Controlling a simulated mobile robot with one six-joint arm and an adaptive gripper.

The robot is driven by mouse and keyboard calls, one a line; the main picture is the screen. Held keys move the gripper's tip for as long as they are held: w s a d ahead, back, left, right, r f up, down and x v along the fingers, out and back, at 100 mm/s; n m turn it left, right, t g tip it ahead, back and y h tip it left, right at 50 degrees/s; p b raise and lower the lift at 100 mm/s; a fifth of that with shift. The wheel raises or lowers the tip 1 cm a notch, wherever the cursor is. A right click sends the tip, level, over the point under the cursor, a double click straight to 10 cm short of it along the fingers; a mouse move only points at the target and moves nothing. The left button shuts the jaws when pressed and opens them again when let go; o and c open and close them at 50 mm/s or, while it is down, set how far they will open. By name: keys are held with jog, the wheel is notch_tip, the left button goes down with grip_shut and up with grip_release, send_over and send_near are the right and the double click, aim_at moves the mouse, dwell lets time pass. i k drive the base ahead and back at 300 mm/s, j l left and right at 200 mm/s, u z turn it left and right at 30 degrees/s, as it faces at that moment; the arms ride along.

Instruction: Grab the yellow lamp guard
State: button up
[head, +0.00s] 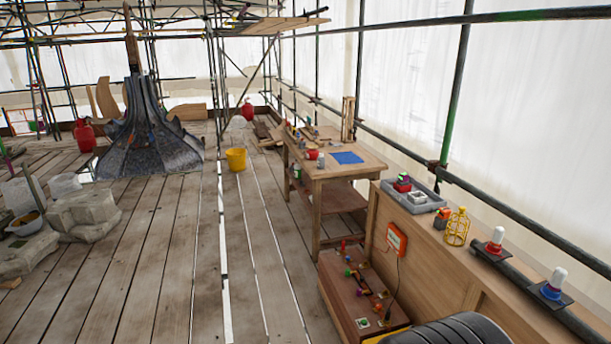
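The yellow lamp guard (457,228) is a wire cage standing upright on top of the wooden cabinet or ledge at the right of the head view. A small orange and dark object (440,219) stands close to its left. My gripper is not in view.
A grey tray (430,208) with small items is left of the guard. Right of it are lamps with a red base (495,241) and a blue base (554,284). A scaffold pole (540,228) runs behind. A workbench (345,171) stands farther back; the plank floor (160,260) is largely clear.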

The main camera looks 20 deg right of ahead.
aim_at(462, 209)
jog(key=i+z, duration=0.1)
jog(key=i, duration=0.85)
jog(key=i+j+z, duration=0.1)
jog(key=i, duration=0.85)
jog(key=i+z, duration=0.2)
jog(key=z, duration=0.25)
jog(key=i+z, duration=0.2)
jog(key=z, duration=0.2)
jog(key=i+z, duration=0.15)
jog(key=z, duration=0.3)
jog(key=i+j+z, duration=0.15)
jog(key=z, duration=0.25)
jog(key=i+j+z, duration=0.15)
jog(key=z, duration=0.3)
jog(key=i+j+z, duration=0.1)
jog(key=z, duration=0.25)
jog(key=i+j+z, duration=0.3)
jog(key=k+l, duration=0.05)
jog(key=l, duration=0.05)
